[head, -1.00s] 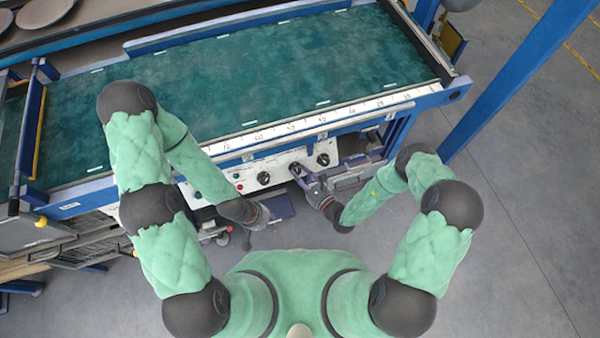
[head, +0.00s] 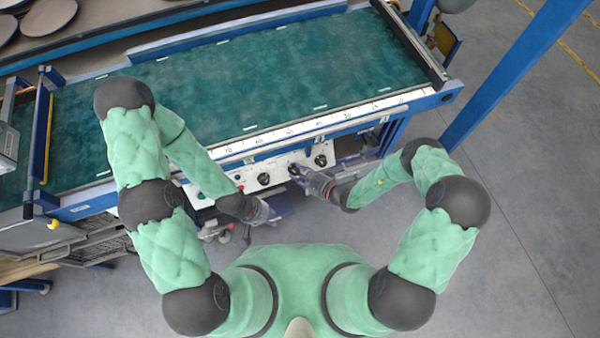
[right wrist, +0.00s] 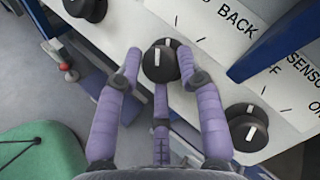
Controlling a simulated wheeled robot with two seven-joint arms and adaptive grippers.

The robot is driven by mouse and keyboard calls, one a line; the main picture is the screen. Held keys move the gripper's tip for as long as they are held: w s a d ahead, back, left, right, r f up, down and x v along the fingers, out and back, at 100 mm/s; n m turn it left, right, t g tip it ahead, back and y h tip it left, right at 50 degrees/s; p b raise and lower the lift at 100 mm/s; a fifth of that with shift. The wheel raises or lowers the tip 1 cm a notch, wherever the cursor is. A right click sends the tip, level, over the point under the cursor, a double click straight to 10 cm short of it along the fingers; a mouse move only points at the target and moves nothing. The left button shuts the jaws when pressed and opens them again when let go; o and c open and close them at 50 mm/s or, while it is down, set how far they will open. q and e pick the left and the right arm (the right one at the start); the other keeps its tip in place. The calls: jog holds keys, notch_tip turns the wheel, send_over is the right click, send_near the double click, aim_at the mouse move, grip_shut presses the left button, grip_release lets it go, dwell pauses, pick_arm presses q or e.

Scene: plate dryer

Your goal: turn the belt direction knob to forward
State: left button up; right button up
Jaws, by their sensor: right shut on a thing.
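The belt direction knob (right wrist: 160,64) is round and black with a white pointer line, on a white panel (head: 237,186). In the right wrist view the pointer aims up, closer to the left of the two tick marks. A label ending in "D BACK" sits at its upper right. My right gripper (right wrist: 160,75) has its purple fingers around the knob and is shut on it; in the head view it reaches the panel from the right. My left gripper (head: 277,208) hangs in front of the panel, apart from the knobs; its fingers are too small to judge.
A sensor off/on knob (right wrist: 247,127) sits close to my right gripper's right finger. Another black knob (right wrist: 86,8) is at upper left. The green belt (head: 260,80) lies behind the panel. A blue post (head: 510,75) stands at right. Open floor (head: 530,240) lies right.

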jog(key=shift+w+a+r, duration=0.1)
jog(key=shift+w+r, duration=0.05)
jog(key=shift+r, duration=0.1)
jog(key=o, duration=1)
jog(key=shift+o, duration=0.6)
jog(key=shift+f, duration=0.1)
jog(key=v, duration=1.2)
